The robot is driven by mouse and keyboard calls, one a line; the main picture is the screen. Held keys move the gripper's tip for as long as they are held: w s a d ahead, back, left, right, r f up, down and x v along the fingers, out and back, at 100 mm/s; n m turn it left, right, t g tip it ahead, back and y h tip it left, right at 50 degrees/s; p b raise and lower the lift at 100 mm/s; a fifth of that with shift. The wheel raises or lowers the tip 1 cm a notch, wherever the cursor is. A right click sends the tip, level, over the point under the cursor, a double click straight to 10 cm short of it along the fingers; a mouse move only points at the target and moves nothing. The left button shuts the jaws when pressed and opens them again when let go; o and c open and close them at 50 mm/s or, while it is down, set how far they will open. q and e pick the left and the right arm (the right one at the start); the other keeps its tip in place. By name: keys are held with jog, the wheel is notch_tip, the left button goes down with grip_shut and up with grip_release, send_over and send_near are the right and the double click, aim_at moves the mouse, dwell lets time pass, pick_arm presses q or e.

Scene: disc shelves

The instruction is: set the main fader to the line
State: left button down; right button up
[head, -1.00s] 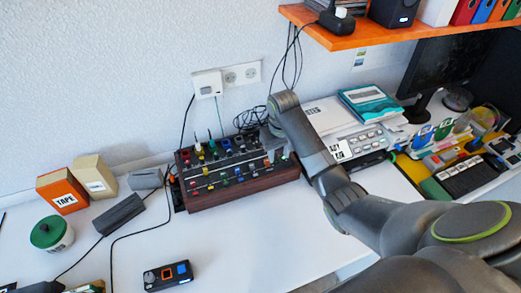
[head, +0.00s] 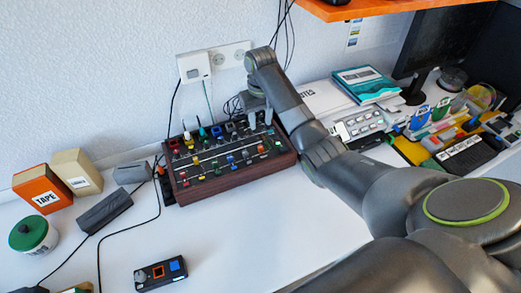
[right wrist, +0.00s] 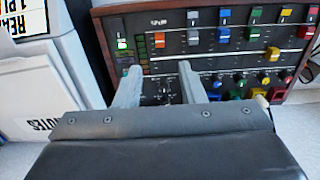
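The mixer (head: 225,180) is a dark-red box with a black panel of coloured fader caps and knobs, standing on the desk against the wall. My right gripper (head: 260,119) is over its back right part. In the right wrist view my right gripper (right wrist: 160,86) is open and empty, its two grey fingers apart in front of the panel. I cannot make out which mark is the line. My left gripper is not in view.
A tape box (head: 40,190), a green-lidded tub (head: 33,235) and a small dark device (head: 160,273) stand to the left and front. Papers and a teal book (head: 366,83) lie to the right. An orange shelf (head: 370,8) hangs above.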

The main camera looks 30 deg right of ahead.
aim_at(261, 147)
notch_tip(261, 147, down, 11)
jog(key=shift+s+r, duration=0.1)
dwell(0.3)
grip_shut()
